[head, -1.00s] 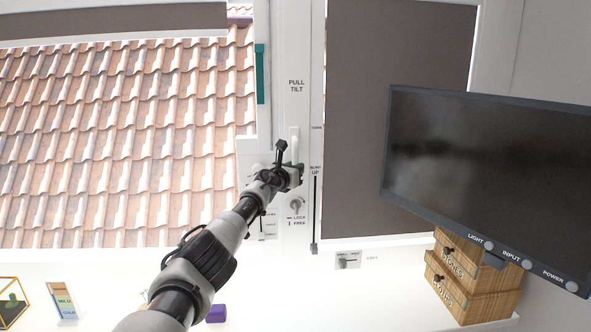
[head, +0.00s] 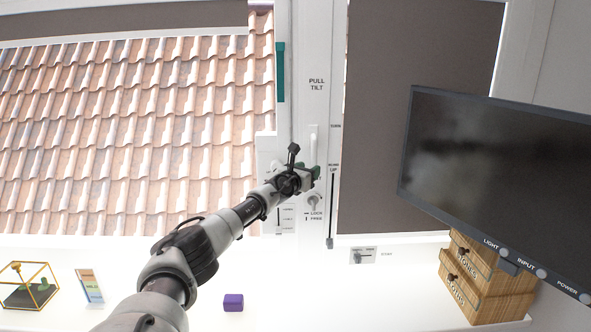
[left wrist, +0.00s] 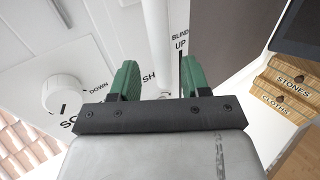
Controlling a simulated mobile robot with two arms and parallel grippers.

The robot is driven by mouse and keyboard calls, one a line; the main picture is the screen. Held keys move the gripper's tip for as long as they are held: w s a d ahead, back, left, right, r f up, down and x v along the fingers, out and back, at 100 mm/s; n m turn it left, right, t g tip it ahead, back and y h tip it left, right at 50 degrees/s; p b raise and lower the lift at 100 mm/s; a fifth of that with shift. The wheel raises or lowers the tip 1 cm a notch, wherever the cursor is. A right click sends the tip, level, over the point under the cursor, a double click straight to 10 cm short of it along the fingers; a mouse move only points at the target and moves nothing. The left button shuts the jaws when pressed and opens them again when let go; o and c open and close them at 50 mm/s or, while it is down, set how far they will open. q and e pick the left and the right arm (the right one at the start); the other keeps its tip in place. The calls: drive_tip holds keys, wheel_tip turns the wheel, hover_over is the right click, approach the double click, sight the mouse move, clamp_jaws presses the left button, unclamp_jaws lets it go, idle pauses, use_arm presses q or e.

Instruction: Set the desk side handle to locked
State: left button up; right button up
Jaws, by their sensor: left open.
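The small grey turn handle (head: 314,202), marked LOCK and FREE, is on the white window post below the PULL TILT label. Its grip looks roughly upright or slightly tilted; its exact angle is unclear. My left gripper (head: 312,173) is just above it, in front of the post and below the white pull bar (head: 313,140). In the left wrist view its green fingers (left wrist: 158,82) are apart, with a white upright bar (left wrist: 155,35) showing beyond and between them. I cannot tell whether they touch it. My right gripper is not in view.
A blind slider track (head: 331,210) runs right of the handle. A round white knob (left wrist: 62,94) is at left in the wrist view. A monitor (head: 495,185) and wooden drawers (head: 490,285) stand right. A purple box (head: 233,302) sits on the white desk (head: 380,300).

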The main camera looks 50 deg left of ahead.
use_arm(q)
drive_tip(key=p+v, duration=0.1)
drive_tip(key=v, duration=0.6)
drive_tip(key=shift+s, duration=0.25)
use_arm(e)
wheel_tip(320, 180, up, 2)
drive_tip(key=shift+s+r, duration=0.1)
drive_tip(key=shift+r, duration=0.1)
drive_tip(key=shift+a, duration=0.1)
use_arm(q)
drive_tip(key=shift+r, duration=0.1)
